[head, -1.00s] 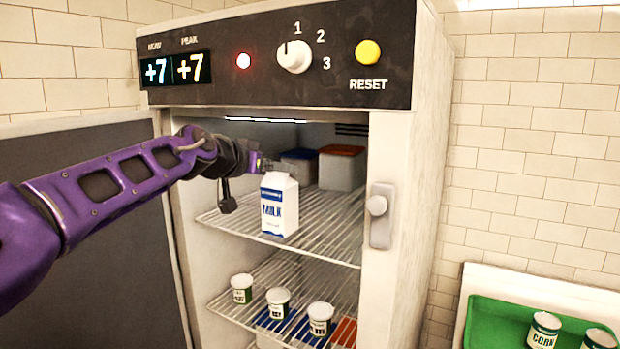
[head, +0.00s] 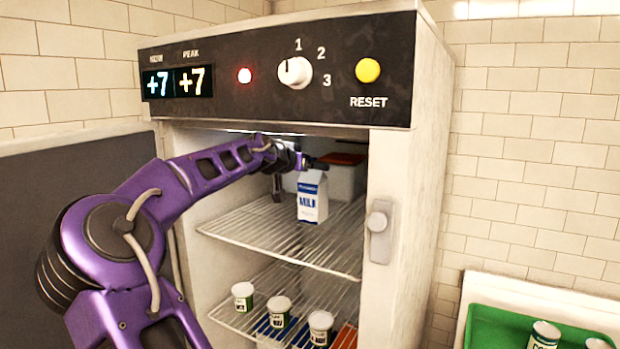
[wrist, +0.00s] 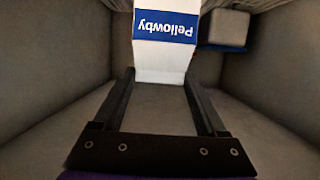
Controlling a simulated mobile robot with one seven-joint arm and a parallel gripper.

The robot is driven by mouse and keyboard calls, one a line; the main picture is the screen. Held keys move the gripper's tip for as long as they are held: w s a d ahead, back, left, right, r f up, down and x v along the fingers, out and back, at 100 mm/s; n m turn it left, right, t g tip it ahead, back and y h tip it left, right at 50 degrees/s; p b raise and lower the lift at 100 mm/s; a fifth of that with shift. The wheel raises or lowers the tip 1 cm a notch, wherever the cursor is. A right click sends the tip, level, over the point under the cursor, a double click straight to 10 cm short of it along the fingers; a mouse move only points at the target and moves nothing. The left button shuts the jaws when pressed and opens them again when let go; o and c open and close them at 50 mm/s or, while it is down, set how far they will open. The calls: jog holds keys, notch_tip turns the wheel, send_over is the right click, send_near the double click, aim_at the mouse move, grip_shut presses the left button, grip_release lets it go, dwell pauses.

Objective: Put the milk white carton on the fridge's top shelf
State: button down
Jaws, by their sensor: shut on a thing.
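The milk white carton (head: 312,197), with a blue band and the word MILK, is upright inside the fridge at the top shelf (head: 262,232). I cannot tell whether its base touches the wire. My gripper (head: 312,164) reaches in from the left and is shut on the carton's top. In the wrist view the carton (wrist: 163,58) shows a blue "Pellowby" label between the two dark fingers (wrist: 158,82). The carton's lower part is hidden in the wrist view.
The latch side of the fridge (head: 380,232) bounds the right. The front of the top shelf is clear. A green tray (head: 490,330) is at lower right.

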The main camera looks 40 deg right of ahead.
aim_at(310, 178)
jog(key=shift+f, duration=1.8)
grip_release()
jog(key=shift+a, duration=0.1)
jog(key=b+v, duration=0.1)
jog(key=v, duration=1.1)
